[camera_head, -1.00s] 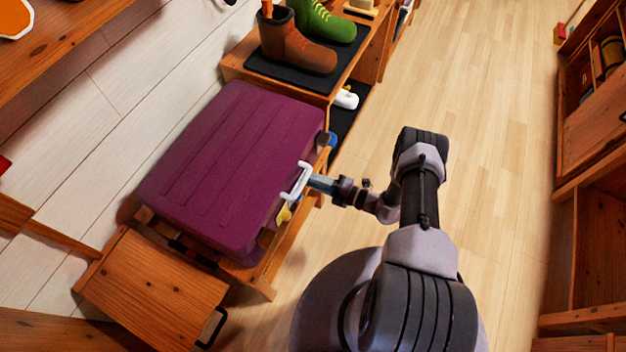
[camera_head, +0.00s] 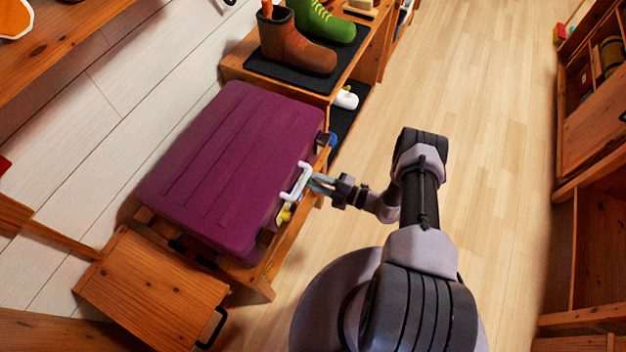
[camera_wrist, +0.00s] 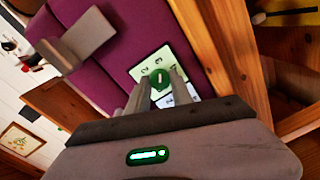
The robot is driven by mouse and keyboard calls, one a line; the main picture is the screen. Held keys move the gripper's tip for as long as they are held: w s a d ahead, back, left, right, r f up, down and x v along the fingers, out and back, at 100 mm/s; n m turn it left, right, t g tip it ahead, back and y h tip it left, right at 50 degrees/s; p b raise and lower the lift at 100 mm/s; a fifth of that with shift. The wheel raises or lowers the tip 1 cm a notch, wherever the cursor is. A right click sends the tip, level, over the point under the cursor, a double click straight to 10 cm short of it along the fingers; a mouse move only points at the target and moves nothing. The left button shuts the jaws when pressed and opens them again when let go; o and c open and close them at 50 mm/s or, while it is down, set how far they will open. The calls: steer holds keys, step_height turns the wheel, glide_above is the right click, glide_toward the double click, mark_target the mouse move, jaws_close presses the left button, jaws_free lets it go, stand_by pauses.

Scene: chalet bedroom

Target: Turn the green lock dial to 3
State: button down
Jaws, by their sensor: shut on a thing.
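The purple suitcase (camera_head: 230,170) lies on a wooden bench, its white handle (camera_head: 300,181) facing my arm. In the wrist view, the suitcase (camera_wrist: 125,70) carries a pale green plate (camera_wrist: 143,66) with small dark marks. The round green dial (camera_wrist: 157,76) sits on this plate, with a light pointer line on its face. My gripper (camera_wrist: 160,84) is shut on the dial, one finger on each side. The marks are too small to read, and the fingers hide part of the plate. In the head view my gripper (camera_head: 318,184) is beside the handle and the dial is hidden.
The grey handle (camera_wrist: 77,40) stands out from the suitcase left of the fingers in the wrist view. A blue part (camera_head: 332,138) and a yellow part (camera_head: 285,213) show along the suitcase's front. Boots (camera_head: 295,48) stand on the shelf behind. The floor (camera_head: 480,150) right of my arm is clear.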

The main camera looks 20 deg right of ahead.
steer(key=c, duration=1.1)
jaws_free()
steer(key=p+v, duration=0.2)
steer(key=v, duration=1.5)
steer(key=shift+s+d+p, duration=0.15)
steer(key=shift+p, duration=0.2)
